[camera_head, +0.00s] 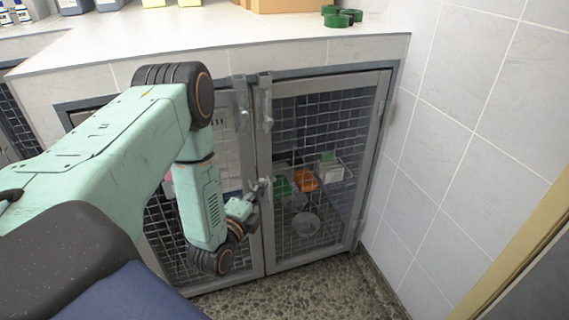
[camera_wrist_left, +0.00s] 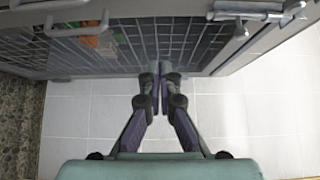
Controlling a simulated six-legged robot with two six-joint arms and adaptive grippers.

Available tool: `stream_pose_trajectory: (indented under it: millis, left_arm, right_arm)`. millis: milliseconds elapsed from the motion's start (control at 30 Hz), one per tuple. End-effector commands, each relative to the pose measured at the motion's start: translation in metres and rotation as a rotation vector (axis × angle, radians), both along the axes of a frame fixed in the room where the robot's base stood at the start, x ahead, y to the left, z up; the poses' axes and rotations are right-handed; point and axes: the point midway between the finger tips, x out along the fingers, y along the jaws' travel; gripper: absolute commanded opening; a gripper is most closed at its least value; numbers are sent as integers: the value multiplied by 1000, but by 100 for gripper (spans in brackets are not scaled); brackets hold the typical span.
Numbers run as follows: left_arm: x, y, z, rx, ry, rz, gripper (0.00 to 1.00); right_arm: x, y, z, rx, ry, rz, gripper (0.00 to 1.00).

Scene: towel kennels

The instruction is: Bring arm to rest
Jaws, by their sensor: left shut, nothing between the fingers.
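My left arm, pale green with dark joints, comes in from the left in the head view. Its gripper (camera_head: 260,190) is shut and empty, in front of the kennel doors near where they meet. In the left wrist view the closed fingers (camera_wrist_left: 160,78) point toward the mesh; whether they touch it I cannot tell. The right mesh door (camera_head: 318,115) and the left mesh door (camera_head: 160,225) both look closed. My right gripper is not in view.
Upright metal latches (camera_head: 265,100) stick out at the door tops. Behind the mesh are an orange item (camera_head: 305,180) and a green item (camera_head: 282,186). A white counter (camera_head: 250,28) is above, with green rings (camera_head: 340,17). A tiled wall (camera_head: 460,130) closes the right side; the speckled floor (camera_head: 310,290) is clear.

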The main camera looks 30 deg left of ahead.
Motion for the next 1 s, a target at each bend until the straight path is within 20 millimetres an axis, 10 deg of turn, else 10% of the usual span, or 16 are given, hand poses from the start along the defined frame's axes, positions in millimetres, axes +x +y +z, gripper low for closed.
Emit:
stream_pose_trajectory:
  millis: [333, 567, 767, 1000]
  left_arm:
    - [-3, -2, -3, -66, -2, 0, 0]
    - [-22, -10, -56, -522, 164, 72, 0]
    - [-71, -48, -111, -967, 407, 252, 0]
    - [-174, -111, -147, -1372, 719, 663, 0]
  right_arm:
    - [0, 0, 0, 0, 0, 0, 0]
    - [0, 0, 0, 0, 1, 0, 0]
    - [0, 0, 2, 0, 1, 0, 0]
    - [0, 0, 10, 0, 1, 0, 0]
